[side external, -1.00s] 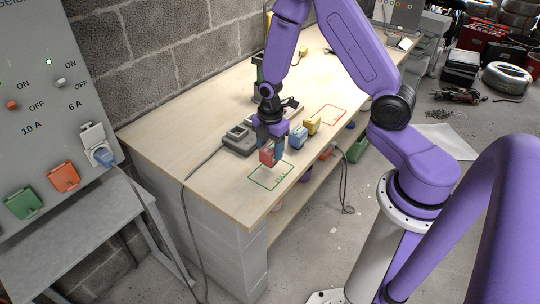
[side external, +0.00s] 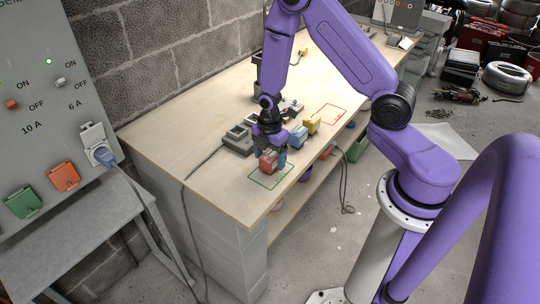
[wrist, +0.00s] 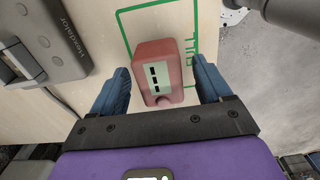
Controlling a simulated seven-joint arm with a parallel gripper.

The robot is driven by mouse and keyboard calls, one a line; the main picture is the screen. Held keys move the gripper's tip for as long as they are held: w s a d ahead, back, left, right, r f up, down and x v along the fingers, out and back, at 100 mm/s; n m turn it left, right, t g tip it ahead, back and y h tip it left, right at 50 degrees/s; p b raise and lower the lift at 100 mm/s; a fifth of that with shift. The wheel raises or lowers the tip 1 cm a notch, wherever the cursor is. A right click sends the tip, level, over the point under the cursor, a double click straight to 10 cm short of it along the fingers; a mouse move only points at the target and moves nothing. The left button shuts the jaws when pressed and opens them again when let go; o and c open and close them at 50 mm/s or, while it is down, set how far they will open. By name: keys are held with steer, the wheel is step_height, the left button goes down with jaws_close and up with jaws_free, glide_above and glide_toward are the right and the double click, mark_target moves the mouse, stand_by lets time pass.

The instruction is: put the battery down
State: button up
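The red battery (side external: 268,161) stands on the workbench at the green outline (side external: 254,187), covering part of its line. In the wrist view the battery (wrist: 160,72) shows a pale label with dark slots. My gripper (wrist: 163,82) is open, with one blue finger on each side of the battery. A gap shows between the battery and the right finger, and a narrower one at the left finger. In the side view my gripper (side external: 270,150) is low over the bench and partly hides the battery.
A grey charger (side external: 238,139) with a cable stands just left of my gripper. A blue battery (side external: 298,137) and a yellow battery (side external: 312,124) stand close on the right. A red outline (side external: 333,114) lies beyond them. The bench's front-left surface is clear.

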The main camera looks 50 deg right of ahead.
mark_target(270, 154)
step_height(270, 154, up, 11)
steer(key=s+a+r+m, duration=0.2)
steer(key=s+a+r, duration=0.5)
steer(key=s+a, duration=0.15)
steer(key=s+r+m, duration=0.1)
steer(key=s+r, duration=0.1)
steer(key=s, duration=0.5)
steer(key=s+r+m, duration=0.2)
steer(key=s, duration=0.6)
steer(key=shift+s+r, duration=0.25)
steer(key=shift+r, duration=0.1)
steer(key=shift+d, duration=0.1)
